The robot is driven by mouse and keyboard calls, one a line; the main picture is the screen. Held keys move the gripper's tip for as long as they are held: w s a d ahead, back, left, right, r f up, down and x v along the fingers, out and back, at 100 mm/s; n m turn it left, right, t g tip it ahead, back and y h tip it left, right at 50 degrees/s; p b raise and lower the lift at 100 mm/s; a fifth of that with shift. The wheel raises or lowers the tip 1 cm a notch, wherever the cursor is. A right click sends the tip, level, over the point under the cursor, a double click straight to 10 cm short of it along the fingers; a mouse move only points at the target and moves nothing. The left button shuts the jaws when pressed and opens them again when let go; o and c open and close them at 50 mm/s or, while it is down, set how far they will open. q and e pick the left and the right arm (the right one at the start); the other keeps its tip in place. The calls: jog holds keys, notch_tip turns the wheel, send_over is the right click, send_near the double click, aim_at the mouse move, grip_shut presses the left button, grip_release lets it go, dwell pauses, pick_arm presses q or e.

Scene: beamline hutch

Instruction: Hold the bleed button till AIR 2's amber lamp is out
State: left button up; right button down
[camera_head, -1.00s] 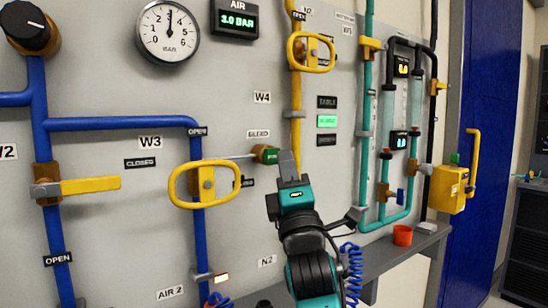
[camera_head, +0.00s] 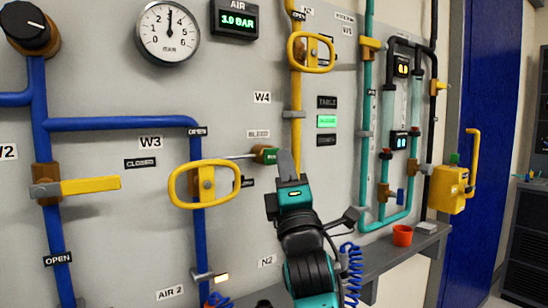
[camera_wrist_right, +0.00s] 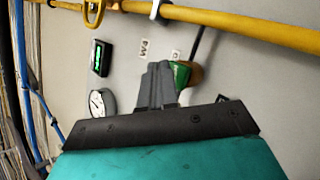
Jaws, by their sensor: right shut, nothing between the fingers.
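The green bleed button (camera_head: 269,155) sits in a brown housing at the end of a thin pipe, right of and below the BLEED label (camera_head: 258,133). My right gripper (camera_head: 285,158) is shut and empty, with its fingertips at the button's right side. In the right wrist view the shut fingers (camera_wrist_right: 157,84) overlap the left edge of the green button (camera_wrist_right: 182,75). I cannot tell whether they touch it or press it in. The amber lamp (camera_head: 221,278) near the AIR 2 label (camera_head: 170,292) is lit. My left gripper is out of view.
The AIR display (camera_head: 236,20) reads 3.0 BAR, beside a round gauge (camera_head: 168,32). A yellow loop handle (camera_head: 174,188) on the blue pipe is left of the button. A yellow pipe (camera_head: 296,115) rises just behind my gripper.

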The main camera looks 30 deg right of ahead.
jog(key=shift+w+h, duration=0.25)
jog(key=shift+h, duration=0.05)
jog(key=shift+w, duration=0.6)
dwell(2.8)
dwell(0.7)
jog(key=shift+s, duration=0.95)
jog(key=shift+s+p, duration=0.15)
jog(key=shift+p, duration=0.2)
jog(key=s, duration=0.2)
jog(key=s+p, duration=0.1)
jog(key=s, duration=0.1)
jog(key=shift+s+d, duration=0.2)
jog(key=shift+s, duration=0.2)
jog(key=shift+f, duration=0.1)
